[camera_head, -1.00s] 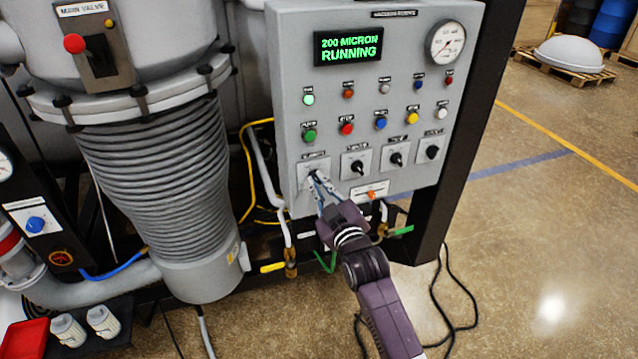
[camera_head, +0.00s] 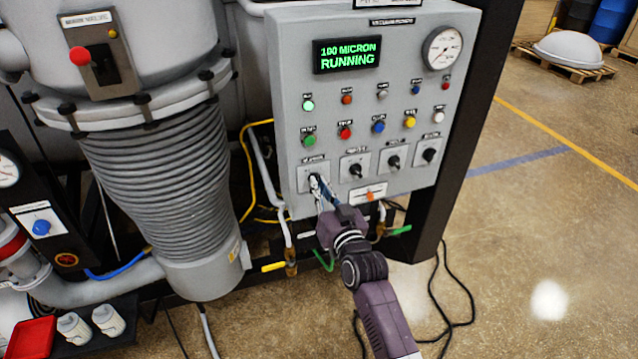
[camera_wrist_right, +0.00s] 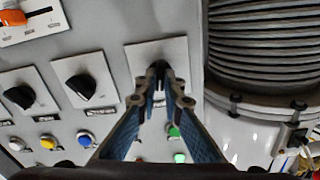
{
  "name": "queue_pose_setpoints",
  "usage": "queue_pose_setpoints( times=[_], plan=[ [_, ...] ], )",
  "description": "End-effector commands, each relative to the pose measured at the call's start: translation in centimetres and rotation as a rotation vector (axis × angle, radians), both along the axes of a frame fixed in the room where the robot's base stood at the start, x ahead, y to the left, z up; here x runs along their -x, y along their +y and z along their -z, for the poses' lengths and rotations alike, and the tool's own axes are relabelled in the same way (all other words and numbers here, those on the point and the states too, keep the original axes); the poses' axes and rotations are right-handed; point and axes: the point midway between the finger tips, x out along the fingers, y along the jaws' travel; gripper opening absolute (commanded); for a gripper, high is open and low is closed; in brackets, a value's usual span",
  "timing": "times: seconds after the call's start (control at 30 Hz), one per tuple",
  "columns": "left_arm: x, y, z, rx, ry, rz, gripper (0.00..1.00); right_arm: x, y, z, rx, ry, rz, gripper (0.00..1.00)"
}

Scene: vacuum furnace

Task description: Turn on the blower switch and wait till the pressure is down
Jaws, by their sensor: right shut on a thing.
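The grey control panel (camera_head: 290,75) stands in the middle of the head view. Its display (camera_head: 347,56) reads "100 MICRON RUNNING" in green. A round gauge (camera_head: 442,48) is at its top right. My right gripper (camera_head: 316,183) is at the leftmost switch of the bottom row of black rotary switches. In the right wrist view my gripper (camera_wrist_right: 158,75) is shut on that switch's black knob (camera_wrist_right: 158,68), which its fingertips mostly hide. The switch's label is too small to read. My left gripper is in neither view.
Other rotary switches (camera_head: 393,162) sit to the right of my gripper, with coloured buttons (camera_head: 378,125) above. An orange switch (camera_head: 370,196) is below. Hoses and valves (camera_head: 290,262) hang under the panel. A ribbed grey column (camera_head: 160,190) stands left.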

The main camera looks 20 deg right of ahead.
Motion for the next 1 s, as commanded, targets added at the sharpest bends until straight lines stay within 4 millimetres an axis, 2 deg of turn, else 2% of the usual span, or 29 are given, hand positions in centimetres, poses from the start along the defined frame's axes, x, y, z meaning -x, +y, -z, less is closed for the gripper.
queue_pose_setpoints(
  times=[0.4, 1.0],
  plan=[
    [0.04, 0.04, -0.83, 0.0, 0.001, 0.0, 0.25, -0.02, -0.14, -0.16, -0.26, 0.005, 0.001, 0.0],
    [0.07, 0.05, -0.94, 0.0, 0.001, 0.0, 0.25, -0.03, -0.16, -0.14, -0.327, 0.007, 0.001, 0.0]
  ],
)
